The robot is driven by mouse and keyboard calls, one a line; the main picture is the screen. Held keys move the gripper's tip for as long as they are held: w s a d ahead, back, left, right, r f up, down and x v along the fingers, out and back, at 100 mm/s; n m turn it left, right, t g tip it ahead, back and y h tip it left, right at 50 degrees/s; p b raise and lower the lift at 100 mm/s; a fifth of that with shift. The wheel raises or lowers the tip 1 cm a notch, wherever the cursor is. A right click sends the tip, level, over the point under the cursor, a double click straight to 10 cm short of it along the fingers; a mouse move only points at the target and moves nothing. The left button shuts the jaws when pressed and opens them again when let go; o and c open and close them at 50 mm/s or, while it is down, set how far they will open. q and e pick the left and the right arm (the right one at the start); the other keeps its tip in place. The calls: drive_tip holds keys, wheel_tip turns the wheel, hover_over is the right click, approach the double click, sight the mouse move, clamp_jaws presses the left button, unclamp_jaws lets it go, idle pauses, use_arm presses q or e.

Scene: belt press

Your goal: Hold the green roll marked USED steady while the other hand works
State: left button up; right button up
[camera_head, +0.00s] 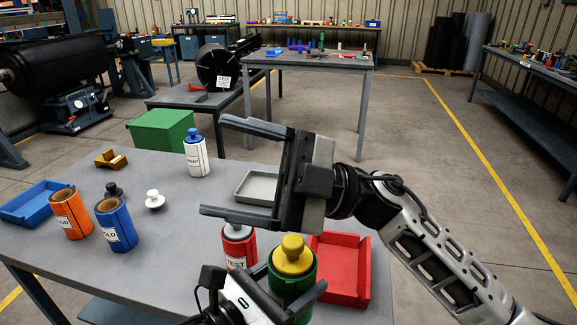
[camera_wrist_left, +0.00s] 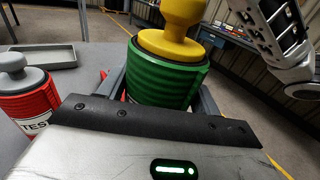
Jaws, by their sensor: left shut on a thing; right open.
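The green roll (camera_head: 291,283) stands near the front edge of the grey table, with a yellow knobbed plug (camera_head: 293,256) in its top. My left gripper (camera_head: 294,289) is shut around the green roll's sides. In the left wrist view the green roll (camera_wrist_left: 165,75) sits upright between the fingers, with the yellow plug (camera_wrist_left: 178,35) on it. No USED marking shows in either view. I cannot tell whether its base touches the table. My right gripper (camera_head: 222,168) is open and empty, above the table, up and left of the green roll.
A red roll marked TEST (camera_head: 238,248) stands close left of the green roll, below a right finger. A red tray (camera_head: 345,262) lies to the right. A grey tray (camera_head: 262,183), white roll (camera_head: 196,158), orange roll (camera_head: 70,214) and blue roll (camera_head: 115,226) stand further off.

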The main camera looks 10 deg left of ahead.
drive_tip(key=s+a+n+g+h, duration=0.25)
drive_tip(key=s+n+h, duration=0.2)
drive_tip(key=h, duration=0.25)
drive_tip(key=m+t+h, duration=0.2)
drive_tip(key=t+h, duration=0.8)
drive_tip(key=h, duration=0.4)
approach(289, 239)
drive_tip(key=shift+n, duration=0.25)
wheel_tip(289, 239, down, 11)
drive_tip(key=shift+s+d+r, duration=0.1)
drive_tip(key=c, duration=1.2)
